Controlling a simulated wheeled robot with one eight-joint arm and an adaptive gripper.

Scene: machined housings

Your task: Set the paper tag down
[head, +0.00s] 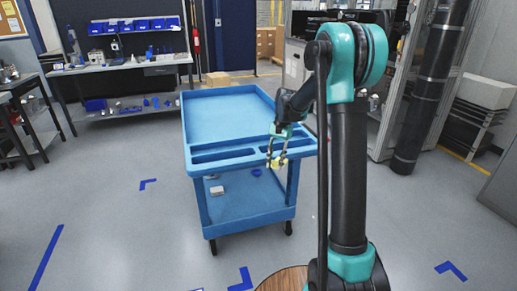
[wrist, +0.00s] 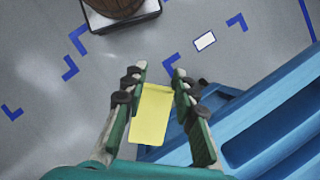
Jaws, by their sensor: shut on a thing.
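The paper tag is a flat yellow rectangle (wrist: 153,115) between the fingers of my gripper (wrist: 160,72) in the wrist view. My gripper is shut on it. In the head view my gripper (head: 277,158) is at the front edge of the blue cart, with a small part of the yellow tag (head: 280,162) showing at its fingertips. The fingers hide part of the tag there. In the wrist view the tag appears over grey floor and beside the cart's blue edge.
The blue cart (head: 229,105) has a bare top tray and narrow front compartments. Its lower shelf (head: 245,207) carries a small pale box (head: 217,190) and a blue ring (head: 257,172). A round wooden top (head: 285,280) stands in front. A white rectangle (wrist: 205,41) lies on the floor.

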